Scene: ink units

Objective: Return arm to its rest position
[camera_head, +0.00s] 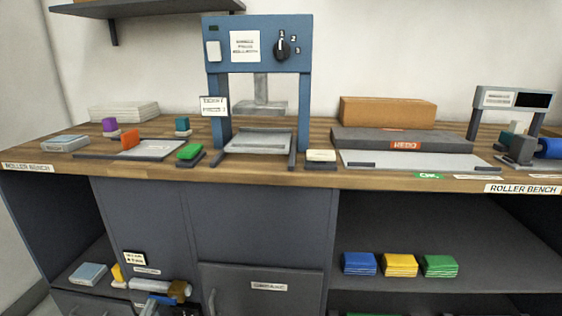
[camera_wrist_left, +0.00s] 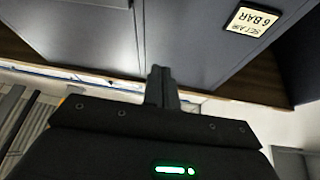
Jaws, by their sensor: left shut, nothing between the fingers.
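My left gripper (camera_wrist_left: 160,82) shows in the left wrist view as dark fingers closed together, with nothing between them. It is in front of the grey cabinet (camera_wrist_left: 205,35), apart from any object that I can make out. The wrist view is upside down and shows the air-setting sign (camera_wrist_left: 252,21) beyond the fingers to the right. My right gripper is not in view.
The workbench (camera_head: 320,180) carries a blue press (camera_head: 258,45), a long tray with a brown block (camera_head: 388,112), and small coloured blocks. A pipe-like fitting (camera_head: 158,284) is below the air sign (camera_head: 134,258). Blue, yellow and green packs (camera_head: 399,265) lie on the right shelf, with bare shelf around them.

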